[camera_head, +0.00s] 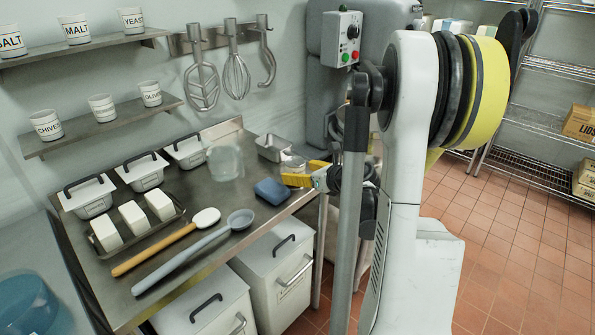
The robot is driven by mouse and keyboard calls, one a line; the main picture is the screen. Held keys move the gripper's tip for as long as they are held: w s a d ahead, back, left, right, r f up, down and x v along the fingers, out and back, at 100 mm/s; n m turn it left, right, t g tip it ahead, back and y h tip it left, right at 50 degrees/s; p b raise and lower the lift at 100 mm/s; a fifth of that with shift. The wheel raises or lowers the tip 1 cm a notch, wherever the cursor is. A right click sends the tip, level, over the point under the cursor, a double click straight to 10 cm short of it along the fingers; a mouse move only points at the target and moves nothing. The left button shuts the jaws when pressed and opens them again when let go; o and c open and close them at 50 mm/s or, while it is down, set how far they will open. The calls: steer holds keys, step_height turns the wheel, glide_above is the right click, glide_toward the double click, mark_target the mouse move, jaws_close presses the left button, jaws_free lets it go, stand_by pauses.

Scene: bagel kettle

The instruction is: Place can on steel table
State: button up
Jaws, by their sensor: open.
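A small pale can (292,164) is at the right end of the steel table (232,252), just behind my gripper's yellow fingers. It looks upright and at table height, but its lower part is hidden by the fingers, so I cannot tell whether they touch it.
A blue sponge (271,191) lies just left of my gripper, with a clear container (225,162) and a metal pan (274,149) behind. A ladle (195,252), a wooden-handled tool (166,243) and lidded tubs crowd the left. White bins (277,275) stand below.

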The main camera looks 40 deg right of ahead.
steer(key=d+p+v, duration=0.1)
steer(key=p+v, duration=0.3)
steer(key=v, duration=0.7)
steer(key=w+a+r+n+g+y, duration=0.1)
steer(key=a+n+g, duration=0.1)
steer(key=a+n, duration=0.65)
steer(key=w+a+r+n+g+y, duration=0.1)
steer(key=w+a+n+g, duration=0.1)
steer(key=a+n, duration=0.65)
steer(key=s+a+r+n+g, duration=0.1)
steer(key=s+a+n, duration=0.4)
steer(key=a+n, duration=0.3)
steer(key=s+a+r+n+g+h, duration=0.1)
steer(key=s+a+r+n, duration=0.1)
steer(key=s+a+n, duration=0.4)
steer(key=a+n, duration=0.3)
steer(key=n, duration=0.2)
steer(key=shift+a+n, duration=0.15)
steer(key=shift+n, duration=0.25)
